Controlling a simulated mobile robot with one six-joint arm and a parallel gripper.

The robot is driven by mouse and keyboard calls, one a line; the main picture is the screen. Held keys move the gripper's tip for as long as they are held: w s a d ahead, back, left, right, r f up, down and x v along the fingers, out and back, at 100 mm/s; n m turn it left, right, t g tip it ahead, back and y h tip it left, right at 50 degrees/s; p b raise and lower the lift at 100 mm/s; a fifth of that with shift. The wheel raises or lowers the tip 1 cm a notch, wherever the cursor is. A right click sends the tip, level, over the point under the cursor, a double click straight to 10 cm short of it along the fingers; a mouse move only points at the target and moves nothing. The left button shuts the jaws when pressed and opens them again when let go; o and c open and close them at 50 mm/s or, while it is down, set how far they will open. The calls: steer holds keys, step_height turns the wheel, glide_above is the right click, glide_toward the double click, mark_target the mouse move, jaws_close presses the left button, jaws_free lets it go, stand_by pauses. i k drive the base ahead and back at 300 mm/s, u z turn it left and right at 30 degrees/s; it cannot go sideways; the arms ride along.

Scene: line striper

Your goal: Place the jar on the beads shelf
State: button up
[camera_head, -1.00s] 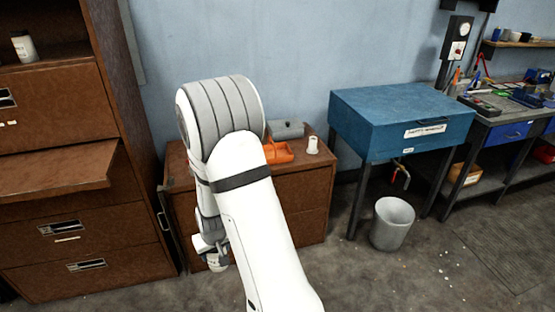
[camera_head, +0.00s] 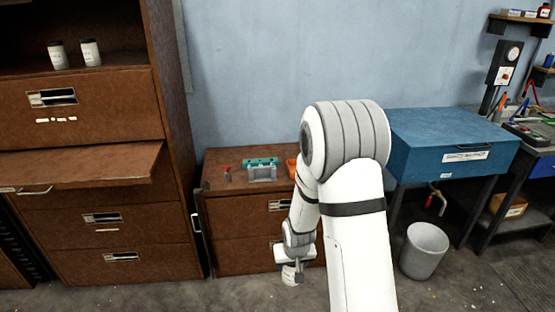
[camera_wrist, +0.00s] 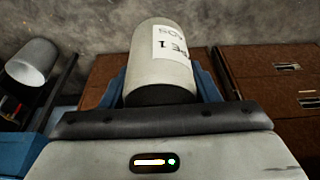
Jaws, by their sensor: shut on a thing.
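My gripper (camera_head: 297,264) is shut on a pale jar (camera_head: 290,276) and holds it low in front of the small brown cabinet. In the wrist view the jar (camera_wrist: 160,62) shows a white label with partly readable print and a dark end toward the gripper. The blue fingers (camera_wrist: 162,90) sit on both sides of it. A tall brown cabinet (camera_head: 80,113) stands at the left with an open shelf (camera_head: 120,70) near its top. Two white dark-lidded jars stand on that shelf. I see no readable "beads" marking.
A pulled-out brown board (camera_head: 80,165) juts from the tall cabinet. The small cabinet (camera_head: 235,220) carries a teal and grey item (camera_head: 261,170), a small red item and an orange item partly behind my arm. A blue chest (camera_head: 450,140) and a grey bucket (camera_head: 425,250) stand right.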

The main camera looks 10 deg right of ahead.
mark_target(124, 64)
steer(key=z, duration=0.05)
steer(key=i, duration=1)
steer(key=z, duration=0.6)
steer(key=i, duration=1.6)
steer(key=u, duration=0.55)
